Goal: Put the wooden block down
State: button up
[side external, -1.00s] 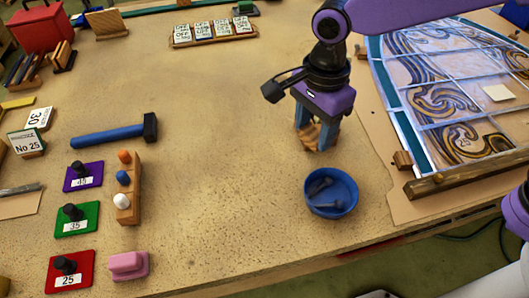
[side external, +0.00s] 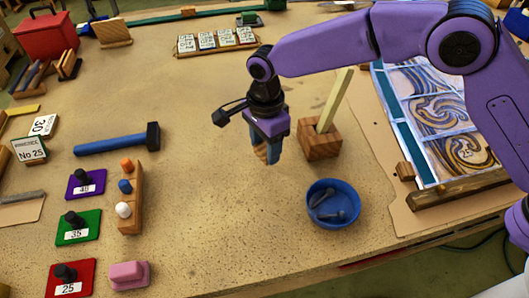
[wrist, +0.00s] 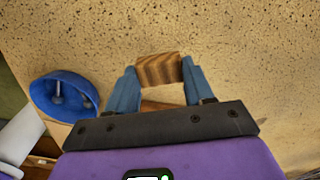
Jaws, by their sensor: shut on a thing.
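My gripper (side external: 265,158) is over the middle of the bench, left of the blue bowl and a wooden holder. Its blue fingers are shut on a small wooden block (side external: 261,152), mostly hidden by the fingers in the side view. In the wrist view the block (wrist: 158,68) shows striped brown grain between the fingertips (wrist: 160,84). A second strip of brown wood shows lower between the fingers; I cannot tell whether it is the same block. I cannot tell whether the block touches the bench.
The wooden holder (side external: 320,145) with a pale upright stick (side external: 335,98) stands right of my gripper. The blue bowl (side external: 333,221) holds dark pieces. The leaded panel (side external: 432,120) lies at right. A hammer (side external: 118,140) and peg block (side external: 136,190) lie left. Bench between is clear.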

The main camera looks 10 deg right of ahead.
aim_at(264, 149)
jog(key=shift+a+f, duration=0.1)
jog(key=shift+f, duration=1.55)
jog(key=shift+f, duration=0.1)
jog(key=o, duration=1)
notch_tip(264, 149, up, 12)
jog(key=shift+w+f, duration=0.1)
jog(key=shift+f, duration=0.1)
jog(key=shift+r, duration=0.3)
